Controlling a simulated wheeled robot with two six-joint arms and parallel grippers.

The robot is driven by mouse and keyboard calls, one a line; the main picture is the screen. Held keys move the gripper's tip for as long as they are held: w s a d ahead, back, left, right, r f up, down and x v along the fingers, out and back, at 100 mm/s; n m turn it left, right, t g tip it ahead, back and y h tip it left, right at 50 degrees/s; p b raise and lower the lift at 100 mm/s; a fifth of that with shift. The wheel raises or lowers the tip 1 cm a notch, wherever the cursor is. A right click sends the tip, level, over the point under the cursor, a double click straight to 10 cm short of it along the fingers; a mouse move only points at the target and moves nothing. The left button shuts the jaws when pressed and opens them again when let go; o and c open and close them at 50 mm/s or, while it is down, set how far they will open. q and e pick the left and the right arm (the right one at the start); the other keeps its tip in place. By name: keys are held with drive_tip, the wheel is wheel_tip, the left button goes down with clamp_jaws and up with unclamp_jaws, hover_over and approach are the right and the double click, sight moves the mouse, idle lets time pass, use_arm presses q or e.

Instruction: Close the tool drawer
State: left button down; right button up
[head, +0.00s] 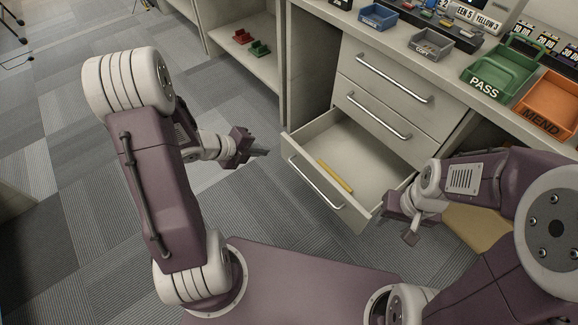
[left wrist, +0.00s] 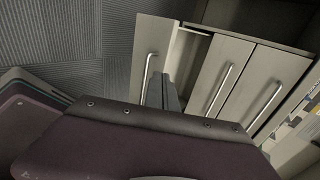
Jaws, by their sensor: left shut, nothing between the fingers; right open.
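The tool drawer (head: 301,166) is the lowest of the three drawers in the grey cabinet and is pulled well out. A yellow stick-like thing (head: 335,177) lies inside it. Its bar handle (head: 316,184) is on the front panel. My left gripper (head: 264,153) is shut and empty, in the air just left of the drawer's front. In the left wrist view its fingers (left wrist: 163,92) overlap the drawer front (left wrist: 149,52); I cannot tell whether they touch. My right gripper (head: 402,222) is open at the drawer's right front corner, with a small gap or contact I cannot tell.
The two drawers above, upper (head: 393,82) and middle (head: 376,117), are shut. On the counter stand a green PASS tray (head: 494,77), an orange MEND tray (head: 548,105) and small blue and grey bins. A low shelf (head: 262,66) holds red and green pieces. Carpet left of the drawer is clear.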

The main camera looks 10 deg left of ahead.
use_arm(q)
wheel_tip(320, 180, down, 2)
drive_tip(key=b, duration=0.7)
approach(294, 149)
drive_tip(key=x, duration=0.5)
drive_tip(key=shift+s+f, duration=0.25)
drive_tip(key=shift+f, duration=0.2)
drive_tip(key=shift+w+d, duration=0.25)
drive_tip(key=shift+w, duration=0.15)
drive_tip(key=shift+r, duration=0.1)
use_arm(e)
wheel_tip(294, 149, down, 8)
use_arm(q)
drive_tip(key=shift+w, duration=0.1)
